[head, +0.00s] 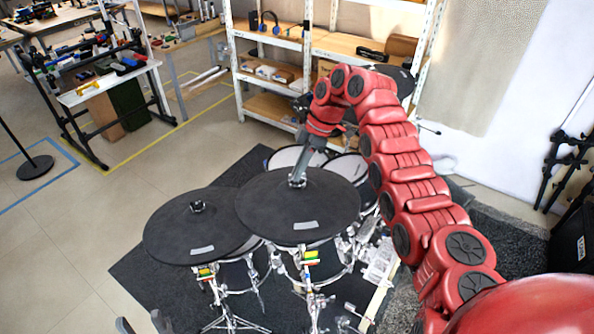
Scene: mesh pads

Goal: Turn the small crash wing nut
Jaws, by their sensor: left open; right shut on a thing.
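A black cymbal pad (300,220) is mounted in the middle of the drum kit. My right gripper (298,180) reaches down from the back onto its centre and is shut on the wing nut there, which the fingers hide. A second black cymbal pad (197,235) stands to the left, partly under the middle one, with its wing nut (197,206) visible on top. My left gripper (142,324) shows only as two grey fingertips at the bottom edge, apart and empty, well away from the cymbals.
White mesh drum pads (297,158) and chrome stands sit below and behind the cymbals on a dark mat (140,280). Another cymbal (395,79) is behind my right arm. A shelf (270,100) stands at the back.

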